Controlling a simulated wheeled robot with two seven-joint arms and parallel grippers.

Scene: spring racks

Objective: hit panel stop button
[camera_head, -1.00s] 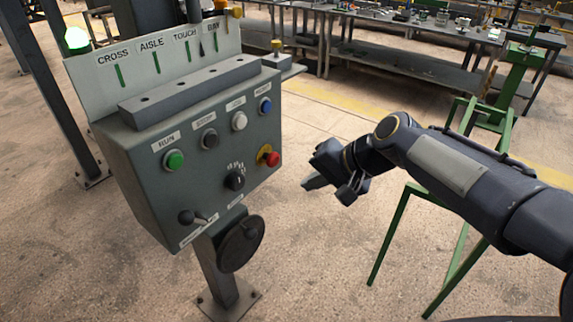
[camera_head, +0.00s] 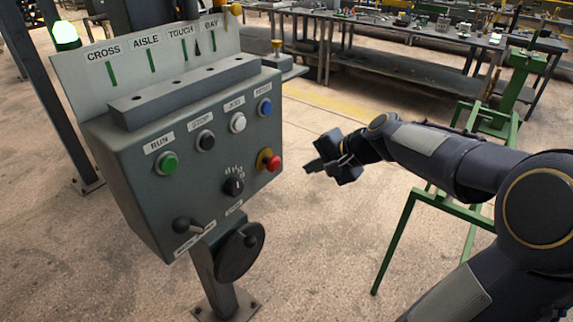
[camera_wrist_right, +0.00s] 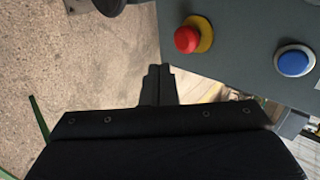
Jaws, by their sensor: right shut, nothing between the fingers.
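The grey control panel (camera_head: 190,185) stands on a post at the left of the head view. The stop button is the black one (camera_head: 205,140) under the STOP label, between the green RUN button (camera_head: 167,162) and a white button (camera_head: 238,122). A red mushroom button on a yellow ring (camera_head: 271,161) sits lower right; it also shows in the right wrist view (camera_wrist_right: 187,39). My right gripper (camera_head: 308,168) is shut and empty, in the air right of the panel, apart from it. In the right wrist view its fingers (camera_wrist_right: 158,75) are together. My left gripper is out of view.
A blue button (camera_head: 264,107) is at the panel's upper right. A black selector knob (camera_head: 233,186), a lever (camera_head: 183,225) and a handwheel (camera_head: 240,250) are lower. A green frame (camera_head: 395,240) stands near my right arm. Workbenches (camera_head: 400,75) stand behind. Floor between panel and frame is clear.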

